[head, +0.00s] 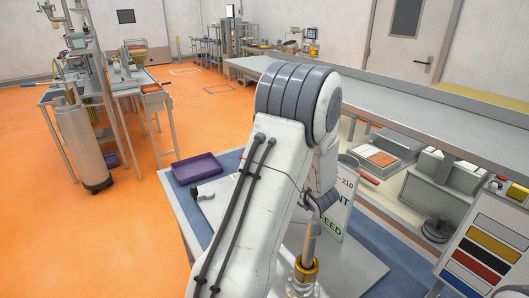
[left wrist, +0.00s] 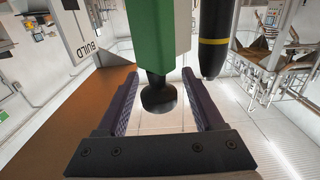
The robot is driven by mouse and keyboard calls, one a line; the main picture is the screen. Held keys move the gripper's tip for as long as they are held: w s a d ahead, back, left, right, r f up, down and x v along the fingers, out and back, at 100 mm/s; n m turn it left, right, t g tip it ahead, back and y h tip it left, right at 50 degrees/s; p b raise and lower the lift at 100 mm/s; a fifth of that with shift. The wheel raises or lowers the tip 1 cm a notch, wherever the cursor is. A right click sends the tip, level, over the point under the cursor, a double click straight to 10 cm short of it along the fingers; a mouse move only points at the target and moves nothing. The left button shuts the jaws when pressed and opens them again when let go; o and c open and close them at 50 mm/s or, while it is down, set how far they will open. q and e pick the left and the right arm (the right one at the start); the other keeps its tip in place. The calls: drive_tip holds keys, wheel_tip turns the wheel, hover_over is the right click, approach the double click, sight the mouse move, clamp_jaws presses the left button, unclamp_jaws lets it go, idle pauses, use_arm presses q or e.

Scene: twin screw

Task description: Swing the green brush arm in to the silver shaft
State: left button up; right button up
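In the left wrist view a green block (left wrist: 158,35), likely the green brush arm, hangs down with a black round knob (left wrist: 158,98) at its lower end. My left gripper (left wrist: 160,103) is open, with one dark purple finger on each side of the knob. Gaps show between knob and fingers. In the head view a pale upright shaft (head: 311,243) stands in a brass collar (head: 305,270); I cannot tell if it is the silver shaft. A large white arm of mine covers the middle of that view and hides the green arm. My right gripper is not in view.
A black cylinder with a yellow band (left wrist: 213,42) hangs just right of the green block. In the head view a purple tray (head: 197,168) and a small dark-handled item (head: 194,190) lie left of my arm. A sign (head: 338,208) stands behind the shaft.

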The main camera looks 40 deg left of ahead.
use_arm(q)
drive_tip(key=b+v, duration=0.2)
drive_tip(key=v, duration=0.8)
drive_tip(key=shift+d+b, duration=0.3)
drive_tip(key=shift+b, duration=0.1)
